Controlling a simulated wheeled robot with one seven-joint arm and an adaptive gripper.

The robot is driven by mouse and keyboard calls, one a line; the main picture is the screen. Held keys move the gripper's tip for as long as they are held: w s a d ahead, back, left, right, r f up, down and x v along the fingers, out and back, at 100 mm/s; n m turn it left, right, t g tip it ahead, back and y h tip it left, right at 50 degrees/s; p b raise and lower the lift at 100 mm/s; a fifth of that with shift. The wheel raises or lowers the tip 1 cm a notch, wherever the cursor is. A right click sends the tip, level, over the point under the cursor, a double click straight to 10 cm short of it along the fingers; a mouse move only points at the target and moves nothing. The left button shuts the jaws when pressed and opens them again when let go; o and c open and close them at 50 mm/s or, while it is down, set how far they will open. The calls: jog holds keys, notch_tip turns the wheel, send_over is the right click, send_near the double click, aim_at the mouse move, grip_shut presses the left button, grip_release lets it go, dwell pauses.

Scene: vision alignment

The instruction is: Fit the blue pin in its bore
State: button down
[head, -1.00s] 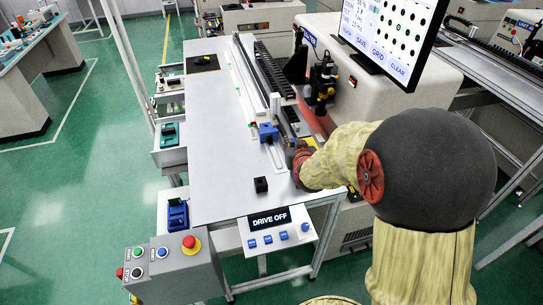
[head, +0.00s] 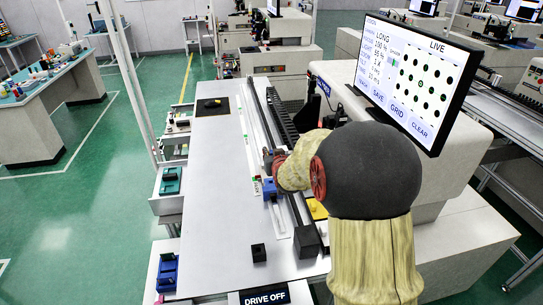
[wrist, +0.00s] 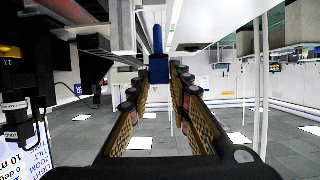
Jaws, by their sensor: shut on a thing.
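The blue pin (wrist: 158,40) shows in the wrist view, with a wide blue body (wrist: 158,70) between the fingertips and a thinner shaft pointing up in that picture. My gripper (wrist: 156,82) is shut on the wide body. In the head view my gripper (head: 269,157) is over the narrow rail on the bench, just beyond a blue block (head: 269,189) on that rail. My arm and gripper hide the pin in the head view. I cannot make out the bore in either view.
A small black cube (head: 258,252) and a larger black block (head: 306,242) lie near the bench's front. A monitor (head: 417,75) stands to the right above a white machine housing.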

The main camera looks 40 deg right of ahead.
jog(key=shift+w+f, duration=0.1)
jog(key=shift+b, duration=0.45)
jog(key=b, duration=0.5)
send_over(272, 184)
jog(key=shift+f, duration=2.9)
jog(key=shift+a+b, duration=0.1)
jog(key=shift+b, duration=0.6)
jog(key=shift+f+b, duration=2.3)
jog(key=shift+f, duration=0.35)
jog(key=c, duration=1.6)
grip_release()
jog(key=shift+o, duration=0.2)
jog(key=v, duration=1.2)
